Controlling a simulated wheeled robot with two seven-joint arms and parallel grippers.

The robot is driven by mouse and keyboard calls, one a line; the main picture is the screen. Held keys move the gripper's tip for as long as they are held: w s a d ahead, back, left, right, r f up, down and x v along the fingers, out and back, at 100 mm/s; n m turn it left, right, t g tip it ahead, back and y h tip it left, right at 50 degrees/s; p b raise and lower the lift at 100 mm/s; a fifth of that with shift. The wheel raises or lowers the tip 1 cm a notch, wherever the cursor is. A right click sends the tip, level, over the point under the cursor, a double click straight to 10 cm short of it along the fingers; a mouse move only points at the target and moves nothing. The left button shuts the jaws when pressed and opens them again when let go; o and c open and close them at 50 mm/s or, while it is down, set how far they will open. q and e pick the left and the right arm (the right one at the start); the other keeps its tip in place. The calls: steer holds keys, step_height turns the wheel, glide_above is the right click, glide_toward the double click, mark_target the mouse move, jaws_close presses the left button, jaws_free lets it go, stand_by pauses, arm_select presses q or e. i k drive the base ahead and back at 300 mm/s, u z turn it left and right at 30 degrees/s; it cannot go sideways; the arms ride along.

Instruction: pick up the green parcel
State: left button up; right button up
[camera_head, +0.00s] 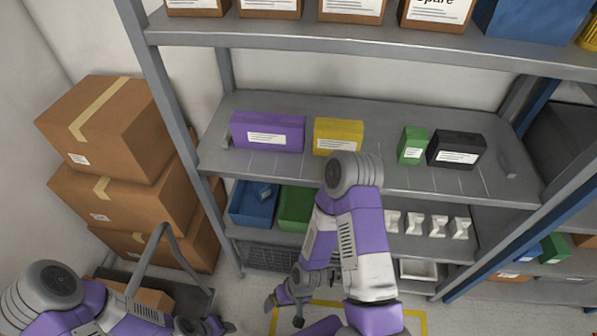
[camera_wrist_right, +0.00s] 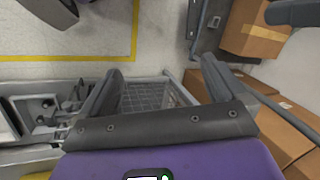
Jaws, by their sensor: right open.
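The green parcel (camera_head: 412,145) is a small upright box with a white label. It stands on the middle shelf between a yellow parcel (camera_head: 338,136) and a black parcel (camera_head: 457,149). My right gripper (camera_head: 285,307) is low in front of the rack, well below and left of the green parcel. It is open and empty, and its spread fingers also show in the right wrist view (camera_wrist_right: 160,85). The green parcel is not in the right wrist view. My left gripper (camera_head: 207,327) is partly visible at the bottom edge; its jaws are unclear.
A purple parcel (camera_head: 268,132) stands left of the yellow one. The upper shelf (camera_head: 370,44) overhangs the parcels. Blue (camera_head: 253,203) and green (camera_head: 296,209) bins sit below. Stacked cartons (camera_head: 110,125) are at left. My right forearm is raised before the rack.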

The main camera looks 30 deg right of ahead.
mark_target(413, 142)
steer(key=u, duration=1.6)
steer(key=k, duration=0.95)
steer(key=z, duration=2.2)
